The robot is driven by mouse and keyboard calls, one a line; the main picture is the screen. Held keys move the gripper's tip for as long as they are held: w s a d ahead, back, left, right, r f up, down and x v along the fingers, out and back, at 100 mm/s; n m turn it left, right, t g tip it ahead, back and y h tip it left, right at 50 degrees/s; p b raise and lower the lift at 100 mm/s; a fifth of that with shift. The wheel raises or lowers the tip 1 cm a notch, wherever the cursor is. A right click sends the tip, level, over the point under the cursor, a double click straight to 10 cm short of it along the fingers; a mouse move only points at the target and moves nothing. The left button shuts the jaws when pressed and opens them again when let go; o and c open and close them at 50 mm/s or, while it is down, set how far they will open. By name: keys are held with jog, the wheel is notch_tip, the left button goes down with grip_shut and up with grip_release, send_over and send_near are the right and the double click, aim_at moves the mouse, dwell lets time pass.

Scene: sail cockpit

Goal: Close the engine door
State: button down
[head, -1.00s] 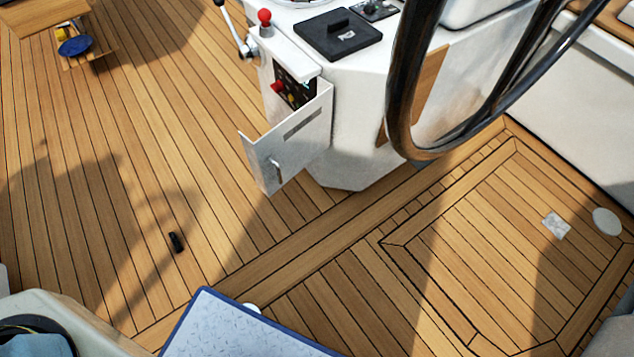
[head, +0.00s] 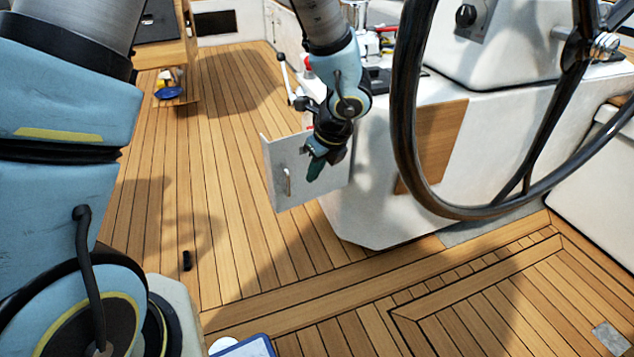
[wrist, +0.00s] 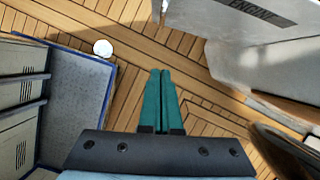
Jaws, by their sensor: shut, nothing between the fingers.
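The engine door (head: 290,187) is a white panel with a small handle, standing open from the side of the white steering pedestal (head: 385,205). My gripper (head: 316,172) is in front of the door's right part in the head view and hides some of it. The green fingers are shut together with nothing between them. In the wrist view the fingertips (wrist: 160,73) are below and left of the door (wrist: 225,18), which bears the word ENGINE. A gap shows between them in that picture; contact is not visible. The panel behind the door is mostly hidden by my arm.
A large dark steering wheel (head: 408,130) stands right of my arm. A lever (head: 287,75) rises beside the pedestal. A small black object (head: 187,260) lies on the wooden deck (head: 240,230), which is largely clear left of the door.

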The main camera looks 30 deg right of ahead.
jog(key=b, duration=0.2)
send_near(290, 194)
notch_tip(290, 194, down, 4)
jog(key=s, duration=0.3)
jog(key=shift+w+a+p, duration=0.2)
jog(key=shift+w+p, duration=0.2)
jog(key=shift+w, duration=1.8)
jog(key=shift+w, duration=0.1)
